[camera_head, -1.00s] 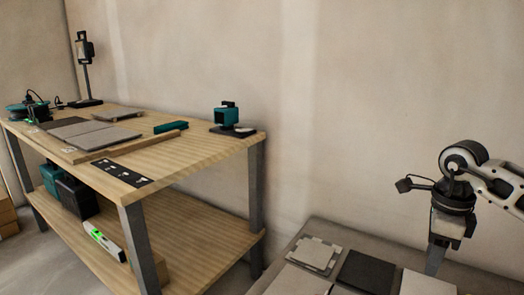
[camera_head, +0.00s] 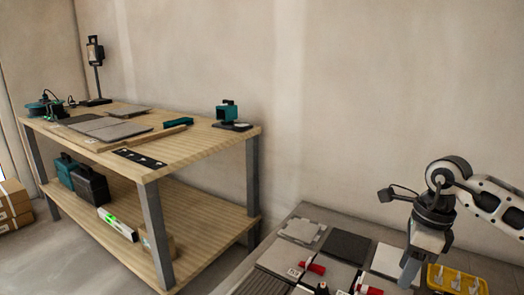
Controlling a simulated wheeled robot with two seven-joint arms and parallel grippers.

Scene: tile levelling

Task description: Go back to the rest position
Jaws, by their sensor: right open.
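My right gripper (camera_head: 408,272) hangs pointing down over the right side of the low grey table. It is open, and I see nothing held in it. The table carries grey, dark and white tiles, among them a dark tile (camera_head: 347,246), a pale tile (camera_head: 302,231) and a ribbed dark tile (camera_head: 262,284). Red pieces lie among the tiles, one of them a red piece (camera_head: 313,267) near the middle. The gripper's fingertips are seen from behind and partly merge with the tiles. My left gripper is not in view.
A yellow tray (camera_head: 457,280) with small parts stands close to the right of the gripper. A wooden workbench (camera_head: 205,146) at left holds a teal device (camera_head: 227,112), flat panels and a lamp (camera_head: 95,60). Dark cases (camera_head: 90,186) sit on its lower shelf. The wall behind is bare.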

